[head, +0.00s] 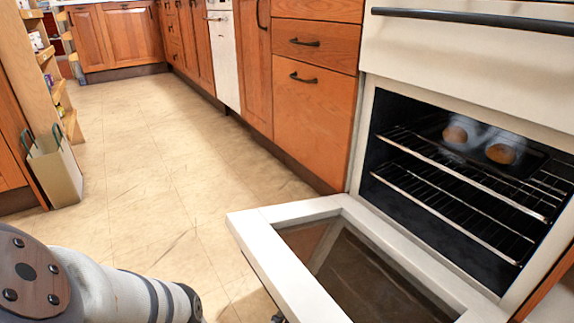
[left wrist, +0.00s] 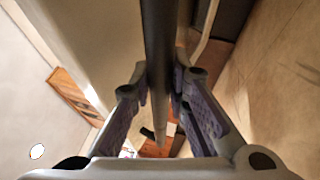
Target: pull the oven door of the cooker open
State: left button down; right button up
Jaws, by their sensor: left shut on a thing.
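The oven door (head: 290,265) of the white cooker (head: 455,55) is swung far down and out, close to flat, with its dark glass pane facing up. The oven cavity (head: 400,120) stands open behind it. In the left wrist view, my left gripper (left wrist: 161,88) is shut on the dark door handle (left wrist: 158,45), with a finger on each side of the bar. In the head view my left arm (head: 110,290) comes in at the bottom left; its gripper and the door handle are hidden there. My right gripper is in neither view.
Wire racks (head: 450,195) and a dark tray with two round baked items (head: 500,153) are inside the oven. Wooden cabinets (head: 315,95) line the wall left of the cooker. The tiled floor (head: 150,170) is clear, with a bag-like holder (head: 55,170) at the left.

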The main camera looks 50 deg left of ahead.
pick_arm(q)
jog(key=shift+w+f, duration=0.25)
jog(key=shift+f, duration=0.05)
jog(key=c, duration=1.5)
grip_release()
jog(key=shift+c, duration=0.2)
jog(key=v, duration=0.7)
jog(key=shift+s+d+f, duration=0.15)
jog(key=shift+s+f, duration=0.1)
